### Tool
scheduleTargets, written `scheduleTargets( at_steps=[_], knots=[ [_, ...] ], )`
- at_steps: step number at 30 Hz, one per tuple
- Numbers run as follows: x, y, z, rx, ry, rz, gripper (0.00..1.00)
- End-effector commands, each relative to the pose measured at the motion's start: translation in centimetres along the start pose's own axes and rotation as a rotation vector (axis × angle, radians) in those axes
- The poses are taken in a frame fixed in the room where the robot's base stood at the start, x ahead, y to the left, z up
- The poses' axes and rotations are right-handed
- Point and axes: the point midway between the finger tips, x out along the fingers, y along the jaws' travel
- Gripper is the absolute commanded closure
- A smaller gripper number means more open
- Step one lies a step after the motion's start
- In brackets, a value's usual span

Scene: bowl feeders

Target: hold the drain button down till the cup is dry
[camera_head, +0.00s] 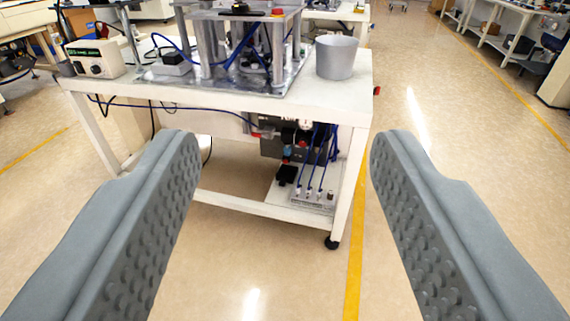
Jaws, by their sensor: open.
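A grey metal cup (337,58) stands upright on the right end of a white wheeled table (300,98). Its inside is not clear enough to tell whether it holds liquid. A red button (277,12) and a dark knob-like part with a little yellow (240,8) sit on the top plate of the machine on the table. No label shows, so I cannot tell which control is the drain button. My gripper (284,145) is open and empty, its two grey studded fingers wide apart, in front of the table and apart from it.
A metal machine (215,50) with blue hoses fills the table's middle, beside a control box (95,58). A lower shelf carries valves and tubing (300,140). The floor (265,270) before the table is clear. Benches line both sides.

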Motion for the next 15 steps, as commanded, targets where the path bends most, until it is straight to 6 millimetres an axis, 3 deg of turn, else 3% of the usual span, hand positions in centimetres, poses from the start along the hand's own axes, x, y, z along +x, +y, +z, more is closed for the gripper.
scheduleTargets(
  at_steps=[1,8,15],
  knots=[
    [0.00,0.00,0.00,0.000,0.000,0.000,0.56],
    [0.00,0.00,0.00,0.000,0.000,0.000,1.00],
    [0.00,0.00,0.00,0.000,0.000,0.000,1.00]
  ],
)
